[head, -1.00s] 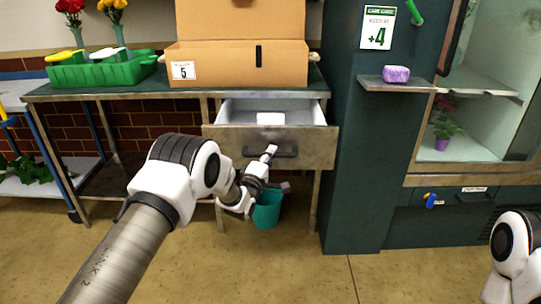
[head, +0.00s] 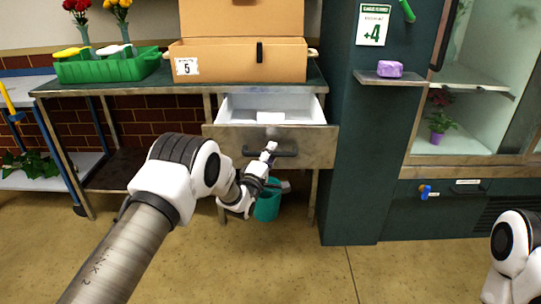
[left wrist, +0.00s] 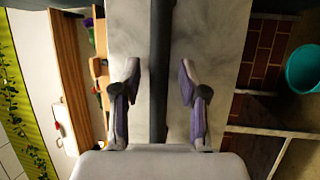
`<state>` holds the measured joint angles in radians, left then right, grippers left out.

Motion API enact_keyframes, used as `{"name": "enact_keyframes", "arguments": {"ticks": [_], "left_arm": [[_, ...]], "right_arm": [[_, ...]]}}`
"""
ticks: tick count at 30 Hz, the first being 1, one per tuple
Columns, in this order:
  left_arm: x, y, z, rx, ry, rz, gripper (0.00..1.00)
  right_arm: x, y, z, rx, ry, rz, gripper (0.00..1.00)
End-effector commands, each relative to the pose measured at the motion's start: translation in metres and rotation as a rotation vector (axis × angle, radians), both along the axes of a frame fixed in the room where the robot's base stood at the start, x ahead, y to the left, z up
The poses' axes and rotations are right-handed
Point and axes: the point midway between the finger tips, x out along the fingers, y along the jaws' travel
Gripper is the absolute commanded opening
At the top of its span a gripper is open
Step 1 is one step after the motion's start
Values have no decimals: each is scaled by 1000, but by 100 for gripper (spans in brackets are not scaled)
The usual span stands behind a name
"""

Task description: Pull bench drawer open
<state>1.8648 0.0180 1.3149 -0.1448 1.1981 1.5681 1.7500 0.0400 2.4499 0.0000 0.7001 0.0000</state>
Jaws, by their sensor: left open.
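The bench drawer (head: 222,139) has a grey metal front and stands pulled out, showing its white inside with a small white item (head: 270,117) in it. Its dark bar handle (head: 286,154) is on the front. In the left wrist view, the handle (left wrist: 160,70) runs upright between the two open fingers (left wrist: 158,88), with a gap on each side; the drawer's metal front (left wrist: 215,40) lies behind. My right gripper is out of view; only part of that arm shows at the right edge.
A cardboard box (head: 225,65) and a green crate (head: 105,69) stand on the bench top (head: 120,86). A teal bucket (head: 267,206) is below the drawer, behind my left gripper. A dark green cabinet (head: 345,185) stands close on the right. The floor in front is clear.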

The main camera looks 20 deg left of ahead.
Motion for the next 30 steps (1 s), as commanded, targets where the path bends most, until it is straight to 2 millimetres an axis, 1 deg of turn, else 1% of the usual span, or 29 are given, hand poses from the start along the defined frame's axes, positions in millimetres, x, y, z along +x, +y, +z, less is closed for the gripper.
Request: {"name": "enact_keyframes", "arguments": {"ticks": [7,10,11,14,18,22,25,27,30], "left_arm": [[-1,0,0,0,0,0,43],[-8,1,-2,0,2,0,43],[-12,2,-3,0,2,0,43],[-33,4,-6,-1,4,1,43],[-70,9,-13,-1,5,1,43],[-98,12,-18,-2,4,1,43],[-112,14,-20,0,1,1,43],[-117,14,-21,0,1,0,43],[-118,14,-21,0,-1,0,43]], "right_arm": [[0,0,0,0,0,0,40],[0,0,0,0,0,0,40],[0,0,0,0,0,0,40],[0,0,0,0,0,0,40],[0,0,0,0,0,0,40],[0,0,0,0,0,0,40],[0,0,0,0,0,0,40],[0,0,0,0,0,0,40],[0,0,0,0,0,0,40]]}}
